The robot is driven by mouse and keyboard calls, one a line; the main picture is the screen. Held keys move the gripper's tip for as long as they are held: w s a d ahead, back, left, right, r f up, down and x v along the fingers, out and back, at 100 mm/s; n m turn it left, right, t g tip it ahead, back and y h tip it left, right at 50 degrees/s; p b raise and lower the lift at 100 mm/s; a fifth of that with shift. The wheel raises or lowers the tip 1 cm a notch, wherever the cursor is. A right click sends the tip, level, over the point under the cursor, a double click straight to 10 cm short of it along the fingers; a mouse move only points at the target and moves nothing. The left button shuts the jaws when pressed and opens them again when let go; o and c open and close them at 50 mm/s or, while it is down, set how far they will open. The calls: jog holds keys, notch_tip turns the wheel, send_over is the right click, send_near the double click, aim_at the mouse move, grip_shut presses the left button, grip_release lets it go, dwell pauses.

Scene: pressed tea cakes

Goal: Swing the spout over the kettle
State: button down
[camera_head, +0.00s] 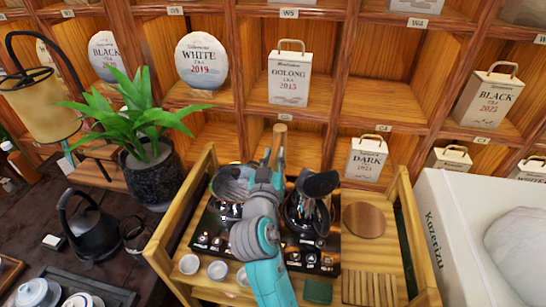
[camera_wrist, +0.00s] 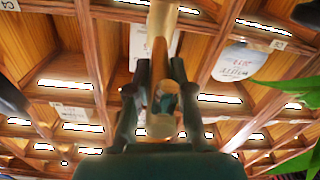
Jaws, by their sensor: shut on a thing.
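My gripper (camera_head: 277,158) is above the back of the tea station and shut on a pale wooden rod (camera_head: 280,133). In the wrist view the rod (camera_wrist: 164,30) passes between the fingers (camera_wrist: 160,95), with its rounded end low between them. I cannot tell whether this rod belongs to the spout; no clear spout outline shows. A dark glossy kettle (camera_head: 298,222) stands on the black panel, right of my arm. A black part (camera_head: 321,184) rises at its upper right. Another rounded vessel (camera_head: 228,208) is partly hidden behind my arm on the left.
The wooden cart (camera_head: 408,225) has raised side rails. White cups (camera_head: 217,270) stand at its front left, a slatted rack (camera_head: 368,289) at front right. A potted plant (camera_head: 152,178) and black kettle (camera_head: 90,230) are left, a white box (camera_head: 450,240) right. Tea shelves (camera_head: 385,95) close off the back.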

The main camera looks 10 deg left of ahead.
jog(key=shift+d+n+y, duration=0.6)
jog(key=shift+y, duration=0.3)
jog(key=c, duration=1)
grip_release()
jog(key=shift+c, duration=0.2)
jog(key=s+d, duration=0.1)
jog(key=s, duration=1.1)
jog(key=shift+d, duration=0.1)
jog(key=shift+c, duration=0.2)
